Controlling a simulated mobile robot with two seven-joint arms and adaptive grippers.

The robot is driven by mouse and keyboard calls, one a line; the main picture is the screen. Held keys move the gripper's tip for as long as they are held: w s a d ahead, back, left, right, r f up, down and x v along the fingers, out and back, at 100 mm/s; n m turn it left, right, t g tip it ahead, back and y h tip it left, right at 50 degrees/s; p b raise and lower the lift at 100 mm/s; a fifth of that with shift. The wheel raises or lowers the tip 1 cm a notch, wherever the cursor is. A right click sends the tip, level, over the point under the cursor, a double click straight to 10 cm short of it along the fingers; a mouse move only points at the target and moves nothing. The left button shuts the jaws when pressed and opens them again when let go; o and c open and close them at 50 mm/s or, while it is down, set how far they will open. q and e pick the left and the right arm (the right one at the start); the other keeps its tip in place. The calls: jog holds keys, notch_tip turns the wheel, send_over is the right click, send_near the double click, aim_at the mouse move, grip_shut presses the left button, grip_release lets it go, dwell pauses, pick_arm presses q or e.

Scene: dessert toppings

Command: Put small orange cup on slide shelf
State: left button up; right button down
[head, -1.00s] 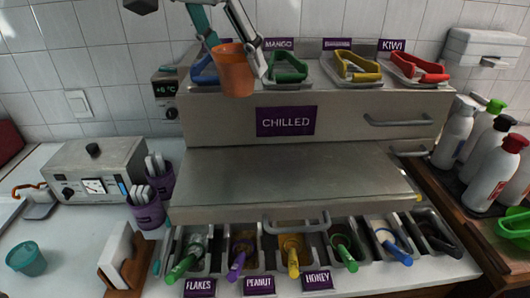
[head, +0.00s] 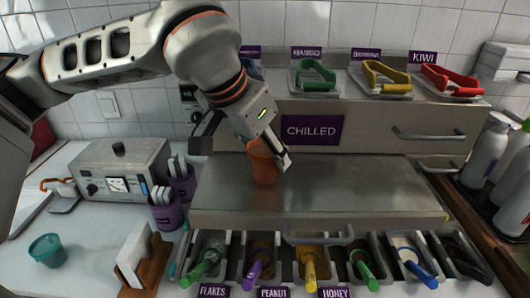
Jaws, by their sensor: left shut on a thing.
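The small orange cup (head: 264,168) is upright at the left part of the metal slide shelf (head: 350,185), below the CHILLED sign. My left gripper (head: 262,155) reaches down from above and is shut on the cup. The gripper and wrist hide part of the cup's upper side. The cup's base appears at the shelf surface, but I cannot tell for sure whether it touches. My right gripper is not in view.
The shelf is bare to the right of the cup. Topping bins with coloured scoops (head: 310,265) line the front below it. Tongs (head: 385,78) lie in trays above. A grey metal box (head: 125,170) and a teal cup (head: 46,250) stand at left.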

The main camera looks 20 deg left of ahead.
pick_arm(q)
jog(key=shift+f, duration=0.25)
jog(key=o, duration=0.8)
jog(key=shift+f, duration=0.15)
jog(key=shift+r, duration=0.3)
jog(key=v, duration=1.2)
jog(key=shift+f, duration=0.1)
